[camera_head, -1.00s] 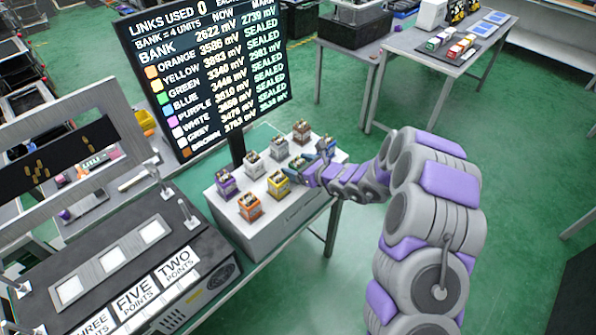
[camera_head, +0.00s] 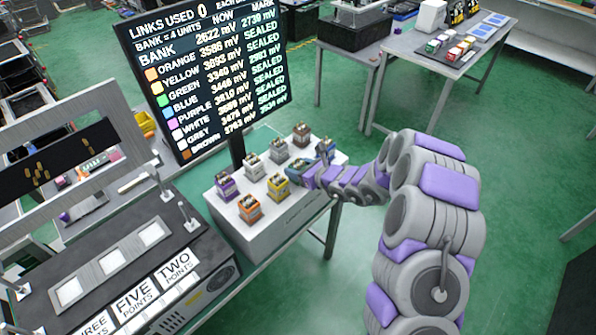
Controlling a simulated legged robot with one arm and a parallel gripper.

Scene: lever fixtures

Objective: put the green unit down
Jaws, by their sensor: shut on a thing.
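The green unit (camera_head: 295,165) is a small box at the right part of the grey-white bench block (camera_head: 250,232), between the yellow unit (camera_head: 278,187) and the blue unit (camera_head: 325,149). My gripper (camera_head: 303,174) reaches in from the right and is shut on the green unit, hiding much of it. Whether the unit's base touches the block top cannot be told.
Orange (camera_head: 249,208), purple (camera_head: 227,187), white (camera_head: 254,167), grey (camera_head: 279,150) and brown (camera_head: 301,135) units stand close by on the block. A tall readout board (camera_head: 205,75) rises behind. A panel with points labels (camera_head: 130,290) lies at the lower left.

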